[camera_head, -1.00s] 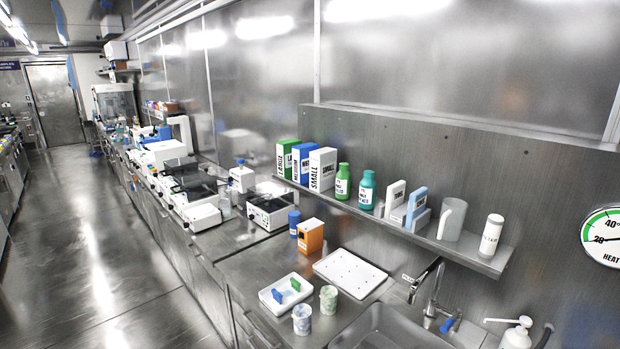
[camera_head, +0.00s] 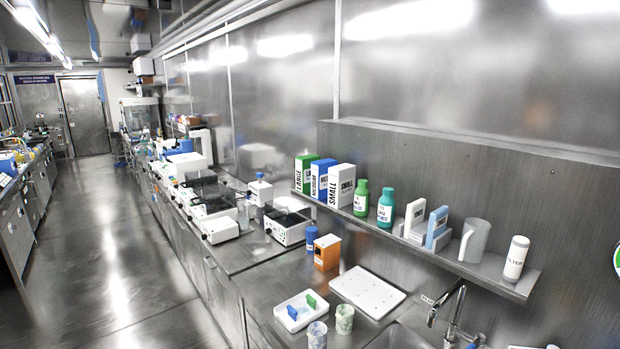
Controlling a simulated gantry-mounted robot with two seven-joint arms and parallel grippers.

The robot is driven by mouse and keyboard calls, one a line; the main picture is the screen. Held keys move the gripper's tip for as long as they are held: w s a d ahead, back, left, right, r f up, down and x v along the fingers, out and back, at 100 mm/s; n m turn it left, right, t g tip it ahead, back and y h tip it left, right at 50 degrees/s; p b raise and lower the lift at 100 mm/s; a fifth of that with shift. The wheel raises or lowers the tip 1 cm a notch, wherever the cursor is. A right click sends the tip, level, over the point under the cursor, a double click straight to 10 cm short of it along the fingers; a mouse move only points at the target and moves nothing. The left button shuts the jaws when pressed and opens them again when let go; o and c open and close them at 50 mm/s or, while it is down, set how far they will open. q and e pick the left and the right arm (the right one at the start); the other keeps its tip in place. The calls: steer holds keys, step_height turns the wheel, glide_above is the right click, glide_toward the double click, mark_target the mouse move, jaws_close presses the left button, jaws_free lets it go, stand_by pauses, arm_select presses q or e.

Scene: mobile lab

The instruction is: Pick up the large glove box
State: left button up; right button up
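The large glove box (camera_head: 304,173) is green and white, with "LARGE" written down its narrow side. It stands upright at the left end of the wall shelf. The blue medium box (camera_head: 320,180) stands close beside it on the right, and the white small box (camera_head: 341,186) beside that. Part of the large box's broad face is hidden behind the medium box. Neither of my grippers shows in the head view.
The shelf (camera_head: 470,271) also holds a green bottle (camera_head: 361,198), a teal bottle (camera_head: 386,208), a jug (camera_head: 475,240) and a white canister (camera_head: 515,258). Below are an orange box (camera_head: 327,252), a white tray (camera_head: 300,322) and a white board (camera_head: 367,291). The aisle floor (camera_head: 120,260) at left is clear.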

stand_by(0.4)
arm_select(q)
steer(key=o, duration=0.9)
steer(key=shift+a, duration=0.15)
